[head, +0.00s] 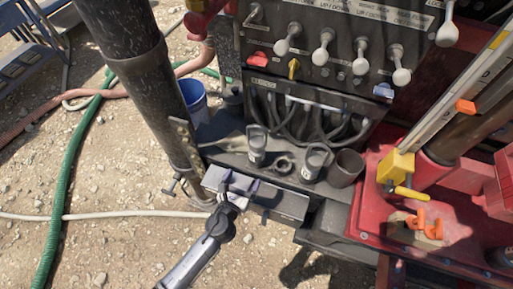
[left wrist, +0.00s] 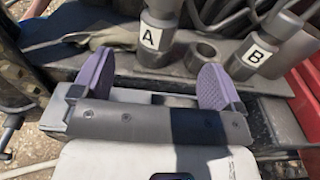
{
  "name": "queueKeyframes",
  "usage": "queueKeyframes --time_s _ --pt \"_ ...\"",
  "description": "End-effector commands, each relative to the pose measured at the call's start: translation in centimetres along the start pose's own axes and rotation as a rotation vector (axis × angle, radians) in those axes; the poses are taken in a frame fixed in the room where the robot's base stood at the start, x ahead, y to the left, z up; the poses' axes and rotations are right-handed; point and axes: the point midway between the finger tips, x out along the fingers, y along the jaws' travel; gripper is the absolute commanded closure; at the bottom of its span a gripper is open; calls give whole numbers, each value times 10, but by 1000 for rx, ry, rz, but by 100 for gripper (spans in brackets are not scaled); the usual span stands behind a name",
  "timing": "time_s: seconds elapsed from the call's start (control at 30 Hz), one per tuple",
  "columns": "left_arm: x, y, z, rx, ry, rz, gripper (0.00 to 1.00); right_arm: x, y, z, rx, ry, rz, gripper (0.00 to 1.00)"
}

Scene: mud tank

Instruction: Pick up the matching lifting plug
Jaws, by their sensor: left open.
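Two grey lifting plugs with white labels stand upright on the rig's dark shelf. Plug A (head: 257,145) is on the left, and its letter reads clearly in the left wrist view (left wrist: 157,32). Plug B (head: 315,160) is to its right, and it also shows in the left wrist view (left wrist: 268,45). My left gripper (head: 241,182) is open and empty at the front edge of the shelf, in front of plug A and apart from both plugs. In the left wrist view its purple finger pads (left wrist: 155,82) are wide apart, with the plugs beyond them.
A low ring (head: 283,166) sits between the plugs, and a hollow dark cylinder (head: 346,168) stands right of B. A thick black pipe (head: 150,85) rises at left. Hoses and levers (head: 325,45) are behind. A red deck (head: 415,235) with a yellow clamp (head: 398,168) is at right.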

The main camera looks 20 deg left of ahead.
Motion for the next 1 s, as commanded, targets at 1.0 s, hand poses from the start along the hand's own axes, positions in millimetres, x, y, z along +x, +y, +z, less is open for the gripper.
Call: queueKeyframes --time_s 1.0 --pt "120 -2 2 3 -1 2 8 15 0 5 -2 0 2 100"
